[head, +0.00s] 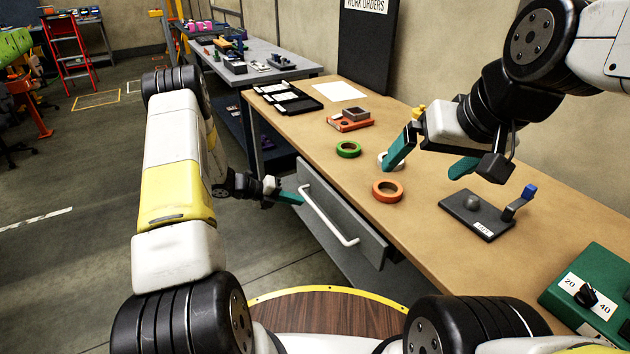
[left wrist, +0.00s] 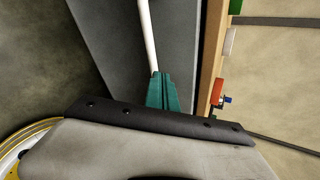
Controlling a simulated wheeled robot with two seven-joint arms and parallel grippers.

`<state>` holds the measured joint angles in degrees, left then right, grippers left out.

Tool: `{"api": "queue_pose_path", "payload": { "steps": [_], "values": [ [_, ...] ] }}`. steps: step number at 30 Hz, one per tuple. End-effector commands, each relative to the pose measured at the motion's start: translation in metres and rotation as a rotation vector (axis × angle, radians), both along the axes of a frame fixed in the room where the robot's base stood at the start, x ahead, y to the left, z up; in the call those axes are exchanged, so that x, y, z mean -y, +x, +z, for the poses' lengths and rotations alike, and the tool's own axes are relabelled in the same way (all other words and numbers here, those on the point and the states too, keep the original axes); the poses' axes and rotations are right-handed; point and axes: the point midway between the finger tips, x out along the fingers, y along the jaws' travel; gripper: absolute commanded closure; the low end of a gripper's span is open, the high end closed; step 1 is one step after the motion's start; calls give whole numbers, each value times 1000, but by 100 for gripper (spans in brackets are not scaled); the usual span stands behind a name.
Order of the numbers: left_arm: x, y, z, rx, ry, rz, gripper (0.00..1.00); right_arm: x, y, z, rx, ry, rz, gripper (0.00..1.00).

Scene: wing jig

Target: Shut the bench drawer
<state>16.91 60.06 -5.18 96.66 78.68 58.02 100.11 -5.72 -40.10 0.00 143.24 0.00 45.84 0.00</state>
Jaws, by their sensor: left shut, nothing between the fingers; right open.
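The bench drawer has a grey front (head: 345,205) with a white bar handle (head: 328,216). The front stands out a little from the bench edge, with a dark gap behind it; the drawer's inside is hidden. My left gripper (head: 291,198) is shut and empty at the left end of the drawer front, near the handle. In the left wrist view its teal fingertips (left wrist: 162,90) lie over the grey front (left wrist: 105,45), close to the end of the handle (left wrist: 148,35); I cannot tell whether they touch. My right gripper (head: 428,165) is open above the bench top.
On the wooden bench (head: 330,135) are a green tape ring (head: 348,149), an orange tape ring (head: 388,190), an orange box (head: 350,123), a dark plate fixture (head: 477,214) and a green control box (head: 595,290). Open floor (head: 80,250) lies left of the bench.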

Motion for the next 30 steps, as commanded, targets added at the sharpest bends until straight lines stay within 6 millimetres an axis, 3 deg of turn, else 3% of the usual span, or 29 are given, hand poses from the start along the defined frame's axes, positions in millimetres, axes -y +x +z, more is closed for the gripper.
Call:
{"api": "queue_pose_path", "payload": {
  "steps": [3, 8, 22, 30],
  "values": [
    [-19, 1, -2, -73, -189, 204, 100, 0, 0, 0, 0, 0, 0, 3],
    [-27, 7, -1, -101, -292, 313, 100, 0, 0, 0, 0, 0, 0, 3],
    [31, 46, -23, -102, -291, 312, 100, 0, 0, 0, 0, 0, 0, 3],
    [49, 59, -30, -101, -289, 314, 100, 0, 0, 0, 0, 0, 0, 3]
  ]
}}
